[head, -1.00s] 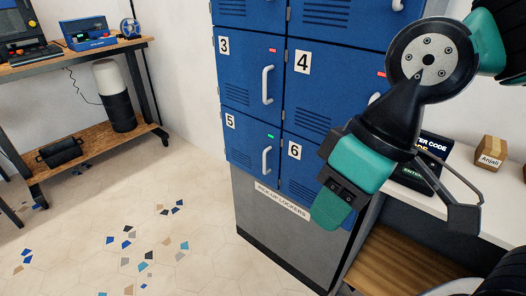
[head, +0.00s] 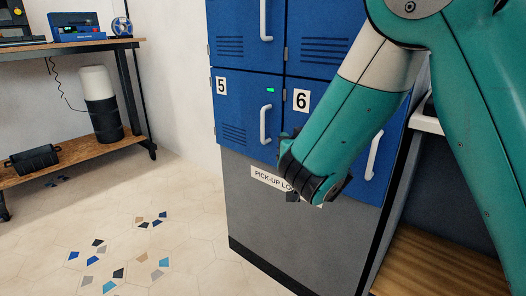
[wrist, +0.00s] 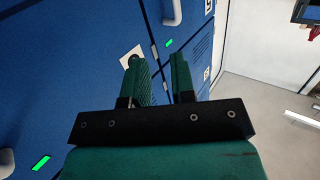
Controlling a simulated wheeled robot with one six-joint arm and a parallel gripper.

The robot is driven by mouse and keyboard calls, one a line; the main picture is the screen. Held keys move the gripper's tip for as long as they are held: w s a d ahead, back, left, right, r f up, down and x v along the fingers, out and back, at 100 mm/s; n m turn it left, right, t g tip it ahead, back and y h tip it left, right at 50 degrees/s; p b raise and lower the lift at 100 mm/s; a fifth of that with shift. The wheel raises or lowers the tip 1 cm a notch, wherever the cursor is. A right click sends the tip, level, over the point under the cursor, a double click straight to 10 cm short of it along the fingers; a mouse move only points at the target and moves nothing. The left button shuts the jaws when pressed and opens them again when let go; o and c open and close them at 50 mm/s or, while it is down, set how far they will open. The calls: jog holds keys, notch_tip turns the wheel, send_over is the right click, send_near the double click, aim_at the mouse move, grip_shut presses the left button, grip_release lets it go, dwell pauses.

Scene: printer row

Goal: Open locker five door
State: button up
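Locker five door (head: 245,112) is blue, shut flush, with a "5" label, a lit green light and a white vertical handle (head: 265,125) on its right side. In the wrist view the handle (wrist: 172,12) shows at the top, beyond the fingertips, with its green light (wrist: 169,43) below it. My gripper (wrist: 158,62) has two green fingers spread apart with nothing between them. It points at the locker front, and the handle is clear of both fingers. In the head view my arm hides most of the gripper, near the edge between lockers five and six.
Locker six (head: 302,125) is right of five, partly behind my arm, with its own white handle (head: 374,155). A grey base (head: 262,210) stands below. A shelf bench (head: 75,160) stands at the left. The tiled floor before the lockers is clear.

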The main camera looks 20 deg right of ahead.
jog(key=a+f+n+y, duration=0.1)
jog(key=f, duration=0.1)
jog(key=p, duration=0.6)
send_near(264, 123)
jog(key=w, duration=0.2)
jog(key=shift+t, duration=0.4)
jog(key=w, duration=0.8)
jog(key=shift+w+a+f+p, duration=0.2)
jog(key=shift+w+f+p, duration=0.1)
jog(key=shift+f+p, duration=0.1)
grip_shut()
